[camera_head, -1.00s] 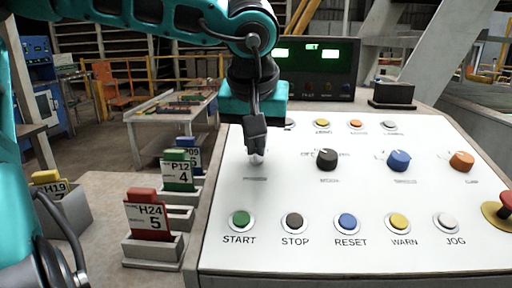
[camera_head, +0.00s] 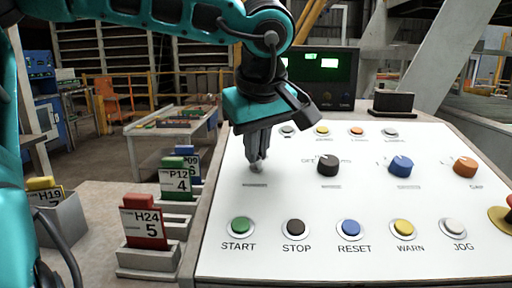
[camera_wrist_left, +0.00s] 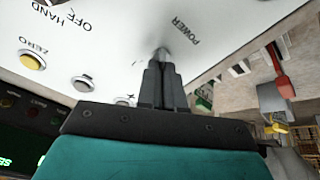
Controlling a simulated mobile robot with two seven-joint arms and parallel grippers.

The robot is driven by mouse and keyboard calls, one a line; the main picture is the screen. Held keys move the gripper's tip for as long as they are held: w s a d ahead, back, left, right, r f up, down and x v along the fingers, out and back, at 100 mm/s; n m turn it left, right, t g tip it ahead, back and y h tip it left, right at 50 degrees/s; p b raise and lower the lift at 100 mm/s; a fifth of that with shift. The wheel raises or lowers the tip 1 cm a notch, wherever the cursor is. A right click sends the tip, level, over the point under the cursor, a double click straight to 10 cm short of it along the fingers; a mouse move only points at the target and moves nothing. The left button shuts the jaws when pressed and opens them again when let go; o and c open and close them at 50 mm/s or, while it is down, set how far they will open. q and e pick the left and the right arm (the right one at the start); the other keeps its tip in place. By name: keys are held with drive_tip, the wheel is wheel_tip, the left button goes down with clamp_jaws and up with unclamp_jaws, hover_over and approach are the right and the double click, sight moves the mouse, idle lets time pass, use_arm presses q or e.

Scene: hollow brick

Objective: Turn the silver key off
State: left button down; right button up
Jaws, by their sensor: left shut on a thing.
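The silver key (camera_wrist_left: 162,52) sits in the white panel beside the POWER label in the left wrist view. Only a small part of it shows past the fingertips. My left gripper (camera_head: 258,165) is shut on the key at the panel's left side, above the START button. It also shows in the left wrist view (camera_wrist_left: 161,68), with the two dark fingers close together. The fingers hide most of the key, so its exact angle cannot be told. My right gripper is not in view.
The white panel (camera_head: 290,200) carries a black knob (camera_head: 328,165), a blue knob (camera_head: 400,166) and an orange knob (camera_head: 464,167). A row of buttons, with green START (camera_head: 240,228), lies in front. Tagged cards such as H24 (camera_head: 145,225) stand left of the panel.

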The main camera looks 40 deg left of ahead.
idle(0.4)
use_arm(q)
drive_tip(key=c, duration=1.3)
unclamp_jaws()
drive_tip(key=p+v, duration=0.2)
drive_tip(key=v, duration=1.1)
drive_tip(key=shift+a, duration=0.1)
drive_tip(key=shift+f, duration=0.1)
